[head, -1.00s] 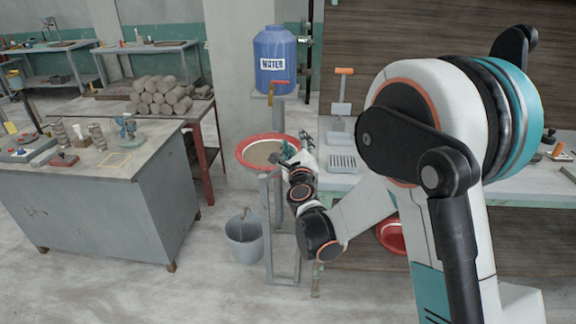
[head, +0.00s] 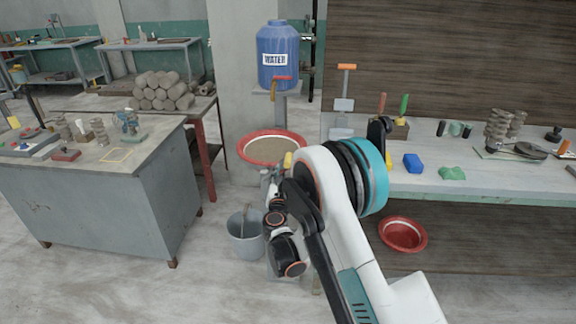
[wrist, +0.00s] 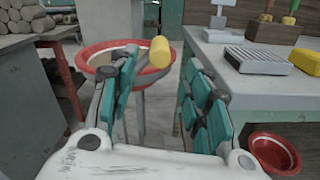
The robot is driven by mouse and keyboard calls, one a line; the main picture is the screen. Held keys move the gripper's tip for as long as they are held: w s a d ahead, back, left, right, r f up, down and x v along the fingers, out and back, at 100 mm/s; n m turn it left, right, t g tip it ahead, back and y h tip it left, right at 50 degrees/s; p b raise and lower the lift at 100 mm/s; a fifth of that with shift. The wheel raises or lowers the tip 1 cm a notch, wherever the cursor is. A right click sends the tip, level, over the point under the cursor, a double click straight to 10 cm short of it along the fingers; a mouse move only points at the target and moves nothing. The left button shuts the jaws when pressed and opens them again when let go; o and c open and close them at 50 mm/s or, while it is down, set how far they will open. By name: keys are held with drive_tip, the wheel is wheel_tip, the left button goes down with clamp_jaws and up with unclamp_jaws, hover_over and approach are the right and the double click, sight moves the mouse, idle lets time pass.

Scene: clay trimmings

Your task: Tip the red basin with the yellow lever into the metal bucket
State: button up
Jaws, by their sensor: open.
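The red basin (head: 246,154) with greyish-brown contents sits level on its stand beneath the water barrel; its rim (wrist: 92,52) also shows in the wrist view. The yellow lever (head: 288,160) is at the basin's right front side. In the wrist view its rounded yellow end (wrist: 160,52) lies between and beyond my open fingers. My gripper (wrist: 163,86) holds nothing, and I see no contact with the lever. In the head view my arm mostly hides the gripper. The grey metal bucket (head: 245,240) stands on the floor below the basin's front, with a stick in it.
A blue water barrel (head: 277,52) with a red tap is above the basin. A workbench (head: 460,185) is at right, with a second red basin (head: 403,233) beneath it. A grey cabinet table (head: 95,205) is at left. Open floor lies between.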

drive_tip(key=w+b, duration=0.2)
drive_tip(key=w, duration=0.6)
drive_tip(key=shift+w+d, duration=0.15)
drive_tip(key=shift+w, duration=0.1)
clamp_jaws()
